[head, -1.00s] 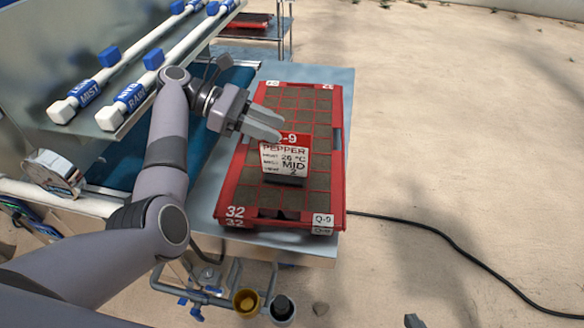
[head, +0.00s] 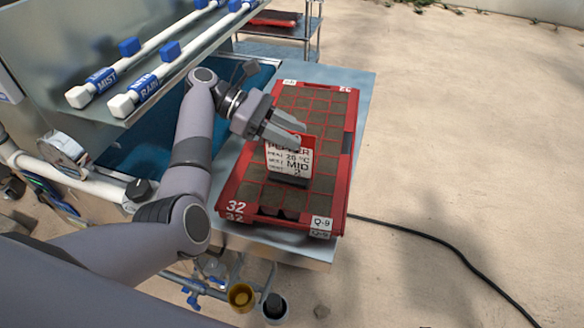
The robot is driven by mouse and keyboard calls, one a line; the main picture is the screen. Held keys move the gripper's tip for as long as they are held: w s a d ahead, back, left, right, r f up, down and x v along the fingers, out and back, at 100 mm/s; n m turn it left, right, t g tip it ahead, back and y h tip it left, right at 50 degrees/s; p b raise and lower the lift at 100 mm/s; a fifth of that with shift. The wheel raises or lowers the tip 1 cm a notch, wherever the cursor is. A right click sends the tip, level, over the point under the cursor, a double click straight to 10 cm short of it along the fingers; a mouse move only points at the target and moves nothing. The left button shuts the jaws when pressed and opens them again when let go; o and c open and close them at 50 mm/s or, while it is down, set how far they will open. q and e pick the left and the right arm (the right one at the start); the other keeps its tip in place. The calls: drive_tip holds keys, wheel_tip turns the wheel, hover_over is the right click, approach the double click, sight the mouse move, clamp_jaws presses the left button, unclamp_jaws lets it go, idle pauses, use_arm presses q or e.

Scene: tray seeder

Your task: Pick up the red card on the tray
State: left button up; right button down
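The red card (head: 290,162) with a white label reading PEPPER and MID stands roughly upright on the tray. The tray (head: 341,185) is red, with a grid of brown soil cells, and lies on a metal-topped bench. My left gripper (head: 299,132) is at the card's top edge. Its two fingers show a gap between them and cover part of the card's red top band. The near finger passes in front of the card; whether the fingers touch it cannot be seen. My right gripper is not in view.
White pipes labelled MIST (head: 103,79) and RAIN (head: 148,85) run above a blue belt on the left. A yellow cup (head: 241,297) and a dark-topped cup (head: 275,307) hang below the bench's front edge. A black cable crosses the open floor at right.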

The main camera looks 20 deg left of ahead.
use_arm(q)
clamp_jaws()
drive_tip(key=shift+r, duration=0.15)
